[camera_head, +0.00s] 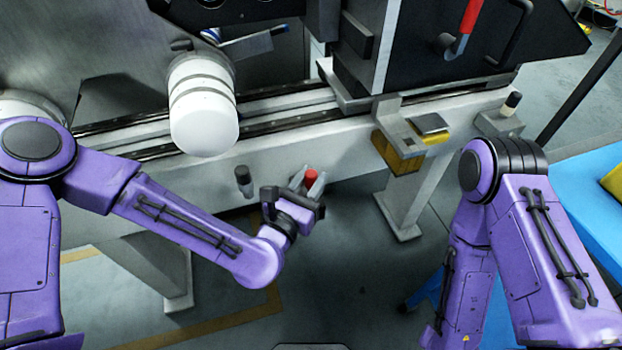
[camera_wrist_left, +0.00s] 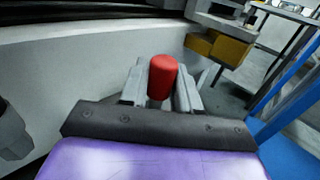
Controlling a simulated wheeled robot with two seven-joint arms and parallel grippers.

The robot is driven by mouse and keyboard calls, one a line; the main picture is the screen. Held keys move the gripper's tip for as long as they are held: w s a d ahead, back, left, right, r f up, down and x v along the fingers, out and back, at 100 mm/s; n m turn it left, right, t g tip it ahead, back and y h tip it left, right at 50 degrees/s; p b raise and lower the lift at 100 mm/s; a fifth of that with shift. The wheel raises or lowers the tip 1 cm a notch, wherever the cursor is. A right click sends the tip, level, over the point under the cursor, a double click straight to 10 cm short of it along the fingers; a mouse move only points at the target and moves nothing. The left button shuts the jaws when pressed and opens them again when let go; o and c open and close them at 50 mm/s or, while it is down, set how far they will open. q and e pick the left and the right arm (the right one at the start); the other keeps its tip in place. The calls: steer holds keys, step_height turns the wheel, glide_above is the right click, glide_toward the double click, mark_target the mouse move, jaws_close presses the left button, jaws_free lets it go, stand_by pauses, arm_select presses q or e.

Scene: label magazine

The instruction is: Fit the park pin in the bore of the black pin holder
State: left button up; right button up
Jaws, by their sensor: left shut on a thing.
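The park pin (camera_head: 311,176) has a red cylindrical head. My left gripper (camera_head: 312,186) is shut on it in front of the pale machine beam. In the left wrist view the red head (camera_wrist_left: 162,78) stands up between the two grey fingers (camera_wrist_left: 160,92); the pin's lower part is hidden. A dark cylindrical piece on the beam's front face, apparently the black pin holder (camera_head: 244,181), is left of the gripper and apart from the pin. A dark grey part also shows at the left edge of the wrist view (camera_wrist_left: 12,135). Its bore cannot be made out. My right gripper is out of view.
The pale beam (camera_head: 345,152) runs behind the gripper. A yellow block under a grey bracket (camera_head: 398,155) is to its right. A white cylinder (camera_head: 204,112) hangs above left. A blue table (camera_head: 590,190) is at far right. Open floor lies below the gripper.

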arm_select(q)
steer(key=shift+f+b, duration=0.45)
steer(key=shift+f, duration=0.1)
steer(key=o, duration=1.1)
steer(key=v, duration=0.4)
steer(key=shift+s+a+f+b, duration=0.1)
steer(key=shift+s+a+b, duration=0.05)
steer(key=shift+s+b, duration=0.2)
steer(key=p, duration=0.5)
glide_toward(309, 189)
steer(key=shift+w, duration=0.35)
